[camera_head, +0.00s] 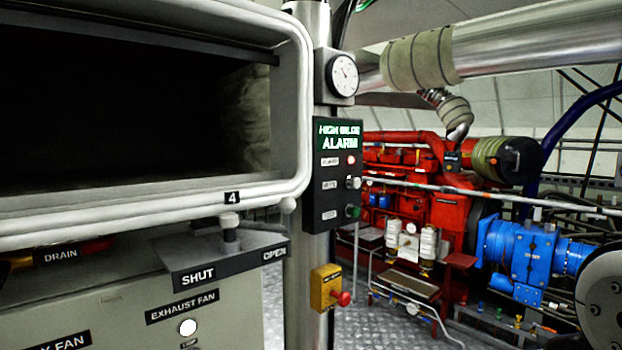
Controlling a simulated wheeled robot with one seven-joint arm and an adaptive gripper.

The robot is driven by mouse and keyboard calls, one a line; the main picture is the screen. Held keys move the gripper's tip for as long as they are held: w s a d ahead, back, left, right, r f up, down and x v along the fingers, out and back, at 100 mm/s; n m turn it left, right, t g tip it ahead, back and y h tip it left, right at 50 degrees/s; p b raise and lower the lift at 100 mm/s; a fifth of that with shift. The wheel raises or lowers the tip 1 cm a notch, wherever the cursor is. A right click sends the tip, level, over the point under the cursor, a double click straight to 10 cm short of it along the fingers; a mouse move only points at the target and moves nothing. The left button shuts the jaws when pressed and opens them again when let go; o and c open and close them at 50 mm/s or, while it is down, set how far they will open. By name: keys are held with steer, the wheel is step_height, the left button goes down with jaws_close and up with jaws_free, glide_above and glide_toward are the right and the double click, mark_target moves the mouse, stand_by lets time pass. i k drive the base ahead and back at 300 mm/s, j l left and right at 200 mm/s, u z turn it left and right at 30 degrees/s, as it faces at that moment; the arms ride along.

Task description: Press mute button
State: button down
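A black alarm panel (326,187) is fixed to an upright metal column at the middle of the head view. Its lit green sign (340,135) reads "ALARM" on the lower line. Below the sign are a small red light (351,160), a pale grey button or knob (354,183) and a green button (352,211). Each has a small white label beside it, too small to read, so I cannot tell which one is mute. My gripper is not in view, and nothing covers the front of the panel.
A round gauge (342,76) sits above the panel, and a yellow box (325,283) with a red button (343,298) below. An open metal housing (150,206) and a SHUT/OPEN lever plate (226,262) stand left. A red engine (450,205) and blue machinery (520,250) stand behind right.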

mark_target(355, 183)
steer(key=i+j+z, duration=0.15)
steer(key=i+j, duration=0.35)
steer(key=i+j+z, duration=0.15)
steer(key=i+j, duration=0.35)
steer(key=j, duration=0.1)
